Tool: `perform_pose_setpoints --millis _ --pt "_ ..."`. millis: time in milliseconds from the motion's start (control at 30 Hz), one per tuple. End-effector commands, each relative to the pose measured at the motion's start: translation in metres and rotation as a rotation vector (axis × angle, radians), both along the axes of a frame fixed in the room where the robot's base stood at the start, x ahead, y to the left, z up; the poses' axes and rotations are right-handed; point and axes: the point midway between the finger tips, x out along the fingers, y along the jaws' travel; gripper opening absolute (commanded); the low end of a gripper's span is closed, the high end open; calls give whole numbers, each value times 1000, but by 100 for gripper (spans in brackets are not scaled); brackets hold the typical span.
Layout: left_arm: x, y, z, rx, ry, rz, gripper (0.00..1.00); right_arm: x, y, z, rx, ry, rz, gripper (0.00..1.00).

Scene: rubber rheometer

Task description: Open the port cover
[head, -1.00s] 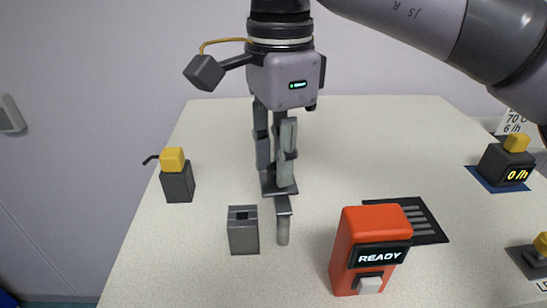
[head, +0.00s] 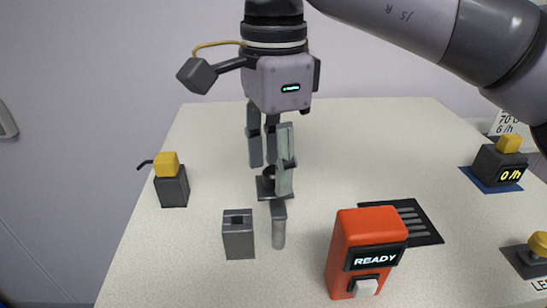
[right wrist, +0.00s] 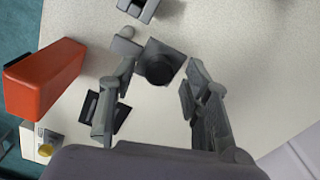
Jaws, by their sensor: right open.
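A dark grey square plate (head: 286,194) with a black round knob stands near the middle of the table. It looks like the port cover. A narrow tab joins it to a short light grey post (head: 278,232) in front. In the right wrist view the plate (right wrist: 178,52) and knob (right wrist: 160,69) lie between my fingertips. My right gripper (head: 270,170) points down from above and is open, one finger on each side of the knob. I cannot tell whether a finger touches it. The fingers partly hide the knob in the head view. My left gripper is not in view.
A grey slotted block (head: 238,240) stands left of the post. A red unit reading READY (head: 345,250) stands to the right, by a black vent (head: 425,228). A yellow-topped box (head: 172,188) is at left; an 0/h display box (head: 497,167) is at right. The back of the table is clear.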

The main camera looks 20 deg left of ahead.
Motion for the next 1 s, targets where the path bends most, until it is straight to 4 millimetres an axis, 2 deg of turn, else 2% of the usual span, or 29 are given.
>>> perform_pose_setpoints --millis 267,367,700,800,1000 --pt "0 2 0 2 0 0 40 0 0 5 0 0 -1 44" --pt "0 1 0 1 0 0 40 0 1 19 1 -2 -2 44" --pt "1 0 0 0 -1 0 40 0 0 88 -2 -4 -4 44" --pt "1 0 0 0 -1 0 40 0 0 102 -1 -5 -3 44" --pt "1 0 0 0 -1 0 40 0 0 116 -1 0 -1 44"
